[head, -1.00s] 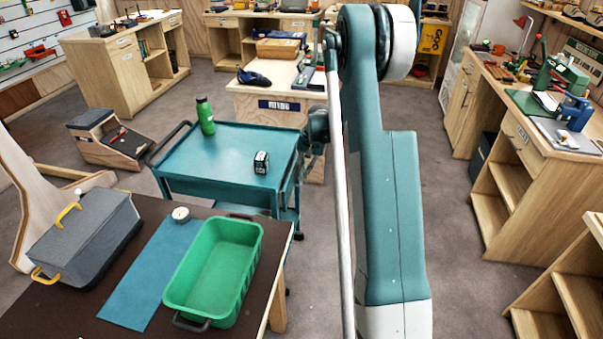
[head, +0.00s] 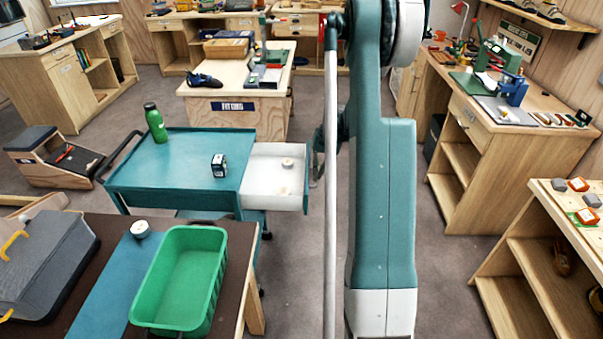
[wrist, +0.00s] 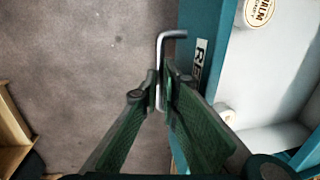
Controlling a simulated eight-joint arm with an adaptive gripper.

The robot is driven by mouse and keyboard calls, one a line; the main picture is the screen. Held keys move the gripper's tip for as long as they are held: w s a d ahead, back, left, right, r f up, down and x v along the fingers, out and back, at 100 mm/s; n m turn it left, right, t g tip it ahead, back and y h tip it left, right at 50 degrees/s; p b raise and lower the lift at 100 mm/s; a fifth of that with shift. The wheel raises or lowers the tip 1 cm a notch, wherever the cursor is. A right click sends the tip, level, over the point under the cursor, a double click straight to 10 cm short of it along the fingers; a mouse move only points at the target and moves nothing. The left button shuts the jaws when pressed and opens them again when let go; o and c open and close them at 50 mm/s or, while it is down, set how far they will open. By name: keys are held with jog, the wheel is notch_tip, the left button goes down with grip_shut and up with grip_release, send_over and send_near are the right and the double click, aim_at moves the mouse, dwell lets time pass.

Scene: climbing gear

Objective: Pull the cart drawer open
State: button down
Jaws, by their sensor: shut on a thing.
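The teal cart (head: 180,165) stands left of my arm in the head view. Its drawer (head: 278,178) sticks out to the right, showing a pale interior with a small round tin (head: 287,163) inside. In the wrist view the drawer's teal front (wrist: 203,50) carries a white label, and the tin (wrist: 258,12) shows at the top. My gripper (wrist: 162,90) is shut on the metal drawer handle (wrist: 159,62), whose bent end shows beyond the fingertips. In the head view my arm hides most of the gripper and the handle.
The near table (head: 240,255) holds a green bin (head: 185,275) and a grey case (head: 45,265). Floor is clear between the drawer and the right-hand workbench (head: 480,190).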

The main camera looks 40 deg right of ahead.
jog(key=shift+s+d, duration=1.35)
jog(key=c, duration=2.9)
grip_release()
jog(key=shift+f, duration=0.1)
jog(key=shift+o, duration=0.2)
notch_tip(320, 180, up, 12)
jog(key=s+d, duration=0.1)
jog(key=shift+s+d, duration=0.25)
jog(key=shift+d, duration=0.05)
jog(key=shift+a, duration=0.1)
